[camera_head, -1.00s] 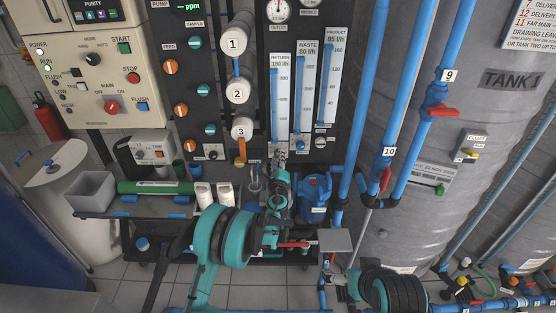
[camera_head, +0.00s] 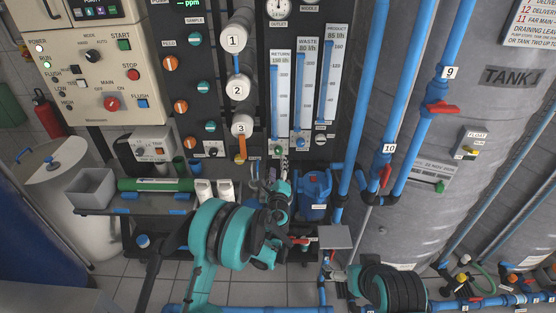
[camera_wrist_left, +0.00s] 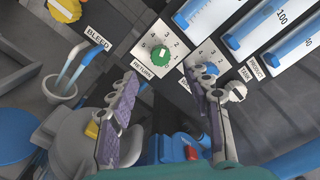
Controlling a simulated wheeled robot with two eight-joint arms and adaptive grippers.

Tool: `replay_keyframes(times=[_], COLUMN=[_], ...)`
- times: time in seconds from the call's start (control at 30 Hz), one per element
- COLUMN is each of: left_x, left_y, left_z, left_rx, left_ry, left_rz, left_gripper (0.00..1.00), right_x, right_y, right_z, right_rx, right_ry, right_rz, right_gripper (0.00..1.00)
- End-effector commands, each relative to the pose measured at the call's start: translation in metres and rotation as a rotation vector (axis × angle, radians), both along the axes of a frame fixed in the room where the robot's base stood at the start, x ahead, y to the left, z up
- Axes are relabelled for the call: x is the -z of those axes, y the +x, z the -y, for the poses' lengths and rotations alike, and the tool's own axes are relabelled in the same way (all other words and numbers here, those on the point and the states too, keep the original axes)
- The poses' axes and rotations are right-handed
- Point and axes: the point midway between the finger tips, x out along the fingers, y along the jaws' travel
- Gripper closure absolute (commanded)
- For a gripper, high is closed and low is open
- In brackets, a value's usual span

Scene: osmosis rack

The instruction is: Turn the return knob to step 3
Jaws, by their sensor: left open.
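The return knob (camera_wrist_left: 160,55) is green with a pale mark, on a white numbered plate labelled RETURN in the left wrist view. I cannot tell for sure which number its mark points to. It also shows small in the head view (camera_head: 279,150), below the RETURN flow tube (camera_head: 280,95). My left gripper (camera_wrist_left: 164,80) is open and empty, its two fingers apart on either side below the knob in the wrist picture. In the head view the left gripper (camera_head: 284,166) is just under the knob, apart from it as far as I can see.
A blue pump (camera_head: 314,188) and blue pipes stand right of the left gripper in the head view.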

Motion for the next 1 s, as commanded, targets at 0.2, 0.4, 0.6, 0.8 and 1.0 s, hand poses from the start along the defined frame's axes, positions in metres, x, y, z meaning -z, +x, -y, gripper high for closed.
replay_keyframes(times=[0.2, 0.4, 0.6, 0.8, 1.0], left_x=[0.000, 0.000, 0.000, 0.000, -0.023], left_y=[-0.036, -0.047, -0.047, -0.046, -0.049], left_z=[0.000, 0.000, 0.000, 0.000, -0.024], left_rx=[0.000, 0.000, 0.000, 0.000, -0.051], left_ry=[0.000, 0.000, 0.000, 0.000, -0.104], left_rz=[0.000, 0.000, 0.000, 0.000, -0.028], left_gripper=[0.51, 0.51, 0.51, 0.51, 0.51], right_x=[0.000, 0.000, 0.000, 0.000, 0.000], right_y=[0.000, 0.000, 0.000, 0.000, 0.000], right_z=[0.000, 0.000, 0.000, 0.000, 0.000], right_rx=[0.000, 0.000, 0.000, 0.000, 0.000], right_ry=[0.000, 0.000, 0.000, 0.000, 0.000], right_rz=[0.000, 0.000, 0.000, 0.000, 0.000], right_gripper=[0.00, 0.00, 0.00, 0.00, 0.00])
